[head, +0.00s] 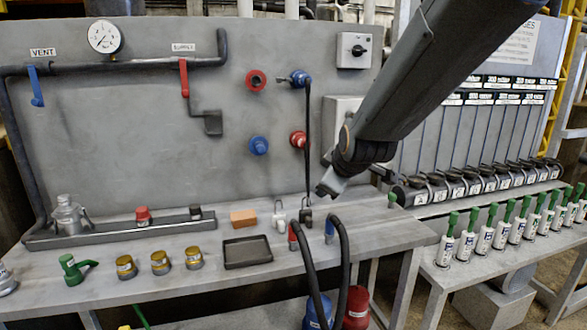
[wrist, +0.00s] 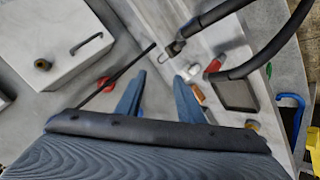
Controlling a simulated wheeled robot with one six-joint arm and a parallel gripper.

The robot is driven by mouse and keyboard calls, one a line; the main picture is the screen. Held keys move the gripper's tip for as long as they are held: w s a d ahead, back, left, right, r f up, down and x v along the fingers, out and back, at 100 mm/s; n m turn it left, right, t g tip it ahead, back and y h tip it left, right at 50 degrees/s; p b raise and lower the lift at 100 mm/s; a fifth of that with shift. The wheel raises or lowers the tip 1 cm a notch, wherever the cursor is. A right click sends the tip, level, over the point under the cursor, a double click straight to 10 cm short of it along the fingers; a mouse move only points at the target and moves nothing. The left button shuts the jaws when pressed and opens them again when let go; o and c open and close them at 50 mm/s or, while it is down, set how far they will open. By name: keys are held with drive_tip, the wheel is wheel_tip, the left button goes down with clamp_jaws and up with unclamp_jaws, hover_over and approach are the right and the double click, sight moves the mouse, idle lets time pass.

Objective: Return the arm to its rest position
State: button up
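My arm reaches in from the top right of the head view. My gripper (head: 326,189) hangs over the right part of the grey workbench (head: 330,215), in front of the upright panel. In the wrist view, the two blue-grey fingers of my gripper (wrist: 157,88) stand apart with nothing between them. A dark hose end with a metal loop (wrist: 172,50) shows beyond the fingertips. In the head view, the black hanging cable (head: 308,140) and its plug end lie just left of my gripper; I cannot tell whether they touch.
The bench carries a black tray (head: 247,252), an orange block (head: 243,218), brass-coloured caps (head: 160,263) and a green-handled item (head: 72,269). Two dark hoses (head: 343,255) loop over its front edge. Several green-topped bottles (head: 485,240) line the right bench. A grey box (head: 343,125) is on the panel.

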drive_tip(key=s+d+f+m+g, duration=0.3)
drive_tip(key=s+f+m, duration=0.1)
drive_tip(key=s, duration=0.5)
drive_tip(key=s+d+f+m+g+h, duration=0.1)
drive_tip(key=s+d+f+m+g, duration=0.2)
drive_tip(key=s+f, duration=0.4)
drive_tip(key=s+d+f+m+g, duration=0.3)
drive_tip(key=s+d+f+m, duration=0.2)
drive_tip(key=s, duration=0.6)
drive_tip(key=shift+s+f+g+h, duration=0.4)
